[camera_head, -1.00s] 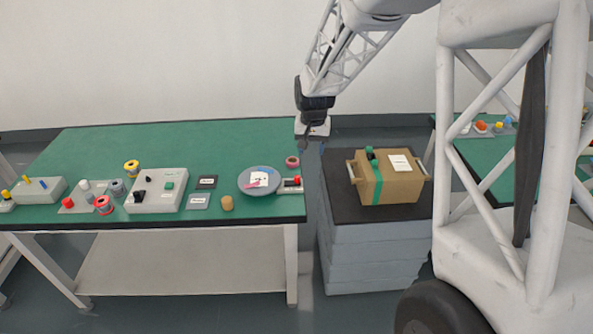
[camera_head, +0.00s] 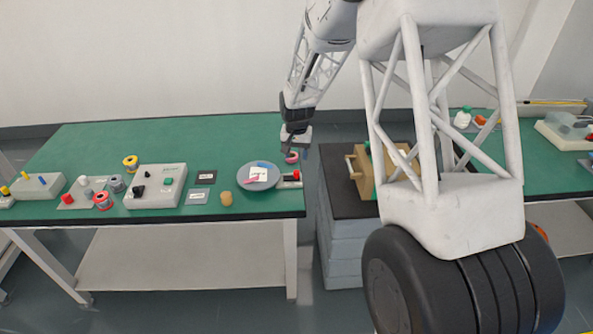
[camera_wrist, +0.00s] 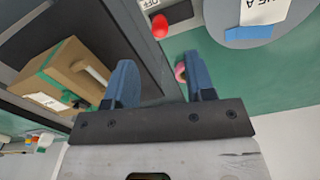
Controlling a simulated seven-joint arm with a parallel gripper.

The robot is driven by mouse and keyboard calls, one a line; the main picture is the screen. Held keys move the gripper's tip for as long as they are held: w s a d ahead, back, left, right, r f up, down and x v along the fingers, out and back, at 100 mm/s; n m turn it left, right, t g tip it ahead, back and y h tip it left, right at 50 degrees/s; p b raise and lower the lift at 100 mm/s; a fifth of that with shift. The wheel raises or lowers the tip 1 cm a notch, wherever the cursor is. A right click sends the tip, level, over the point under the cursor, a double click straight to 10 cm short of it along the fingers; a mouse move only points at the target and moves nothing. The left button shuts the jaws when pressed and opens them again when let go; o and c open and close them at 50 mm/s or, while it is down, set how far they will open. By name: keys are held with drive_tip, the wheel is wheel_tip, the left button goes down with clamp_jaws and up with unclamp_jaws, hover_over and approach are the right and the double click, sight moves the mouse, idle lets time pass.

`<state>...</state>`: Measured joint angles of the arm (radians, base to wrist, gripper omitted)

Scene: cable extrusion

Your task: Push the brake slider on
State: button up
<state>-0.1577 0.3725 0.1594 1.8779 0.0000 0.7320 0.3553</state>
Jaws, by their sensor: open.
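The brake slider (camera_head: 288,181) is a light base with a red knob (camera_head: 296,174) at the right front corner of the green table, beside the round grey disc. In the wrist view the red knob (camera_wrist: 160,27) shows at the top, beyond the fingertips, next to a label reading OFF (camera_wrist: 152,4). My gripper (camera_head: 293,148) hangs above the table's right edge, behind the slider. In the wrist view my gripper (camera_wrist: 160,80) is open, with nothing held between its two blue fingers and the knob apart from them.
A pink ring (camera_head: 291,157) lies close by my gripper. The grey disc (camera_head: 245,181) carries a paper label. A cardboard box (camera_head: 361,170) stands on a dark-topped stack to the right, across a gap. The back of the green table (camera_head: 180,138) is clear.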

sight(296, 171)
drive_tip(key=shift+f, duration=0.1)
drive_tip(key=shift+f, duration=3.8)
drive_tip(key=shift+c, duration=0.5)
clamp_jaws()
